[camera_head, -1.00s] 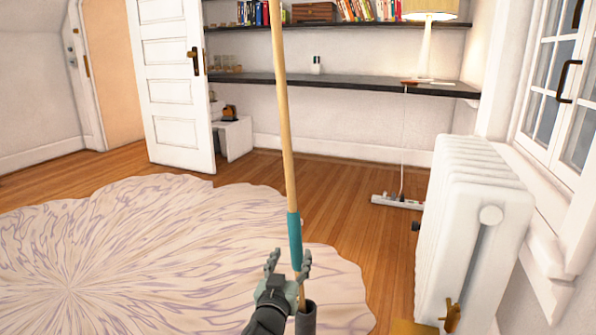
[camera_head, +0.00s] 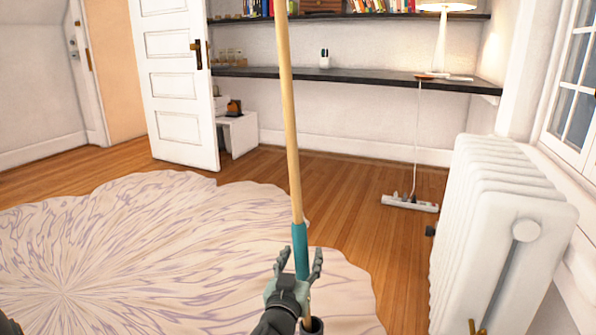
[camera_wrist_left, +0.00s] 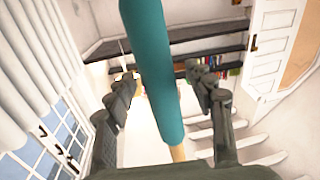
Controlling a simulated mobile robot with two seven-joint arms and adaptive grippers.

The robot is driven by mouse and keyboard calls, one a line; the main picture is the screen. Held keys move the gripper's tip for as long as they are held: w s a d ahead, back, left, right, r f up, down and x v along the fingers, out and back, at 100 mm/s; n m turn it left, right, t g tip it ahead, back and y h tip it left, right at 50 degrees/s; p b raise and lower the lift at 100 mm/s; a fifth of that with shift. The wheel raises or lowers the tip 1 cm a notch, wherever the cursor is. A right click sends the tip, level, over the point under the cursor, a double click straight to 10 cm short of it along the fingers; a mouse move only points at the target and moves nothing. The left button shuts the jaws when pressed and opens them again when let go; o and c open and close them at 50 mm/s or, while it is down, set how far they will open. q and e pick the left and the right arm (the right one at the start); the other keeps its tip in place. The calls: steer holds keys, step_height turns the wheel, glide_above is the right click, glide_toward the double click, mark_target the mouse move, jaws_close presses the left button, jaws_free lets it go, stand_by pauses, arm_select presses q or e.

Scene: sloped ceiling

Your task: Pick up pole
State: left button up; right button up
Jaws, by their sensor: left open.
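The pole (camera_head: 289,120) is a long wooden shaft, nearly upright, with a teal sleeve (camera_head: 300,250) low on it. Its top runs out of the head view, and its lower end meets a dark grey cylinder (camera_head: 313,326) at the bottom edge. My left gripper (camera_head: 298,262) is open at the sleeve, with one finger on each side of the pole. In the left wrist view the teal sleeve (camera_wrist_left: 153,75) passes between the spread fingers of the left gripper (camera_wrist_left: 161,76). Gaps show between fingers and sleeve there. My right gripper is not in view.
A white radiator (camera_head: 490,225) stands close on the right, below a window. A pale patterned rug (camera_head: 130,240) covers the floor at left. A power strip (camera_head: 409,203) lies on the wood floor. A dark shelf desk (camera_head: 370,78) and an open white door (camera_head: 172,80) are behind.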

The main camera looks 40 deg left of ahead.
arm_select(q)
steer(key=shift+w, duration=0.2)
steer(key=shift+s, duration=0.1)
steer(key=shift+c, duration=0.6)
jaws_close()
steer(key=shift+r, duration=0.1)
